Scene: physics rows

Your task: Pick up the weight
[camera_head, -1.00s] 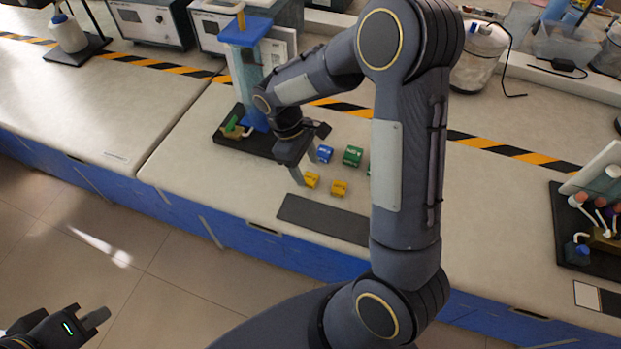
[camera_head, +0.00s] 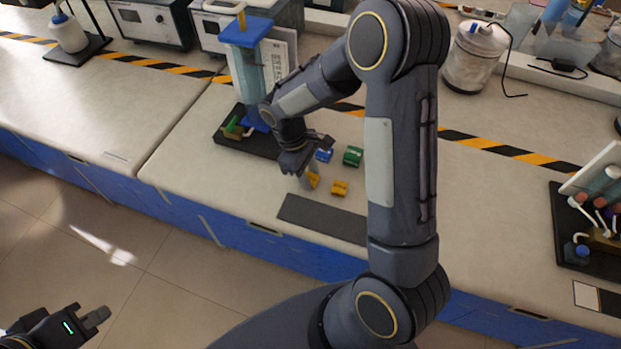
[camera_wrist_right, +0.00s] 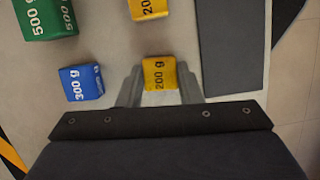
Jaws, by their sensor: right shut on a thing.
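A yellow 200 g weight (camera_wrist_right: 160,74) sits between the two fingers of my right gripper (camera_wrist_right: 163,82) in the right wrist view. The fingers touch its sides and are shut on it. In the head view my right gripper (camera_head: 309,178) is low over the bench, with the yellow weight (camera_head: 313,180) partly hidden by the fingers. I cannot tell if it is lifted. A second yellow weight (camera_head: 340,189), a green 500 g weight (camera_head: 353,156) and a blue 300 g weight (camera_head: 324,155) stand nearby. My left gripper (camera_head: 97,318) is at the lower left, away from the bench.
A dark grey mat (camera_head: 322,219) lies near the bench's front edge. A black tray (camera_head: 238,142) with a blue-topped clear column (camera_head: 247,75) stands behind left of the weights. A black rack stand (camera_head: 571,250) is at the right. The bench left of the tray is clear.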

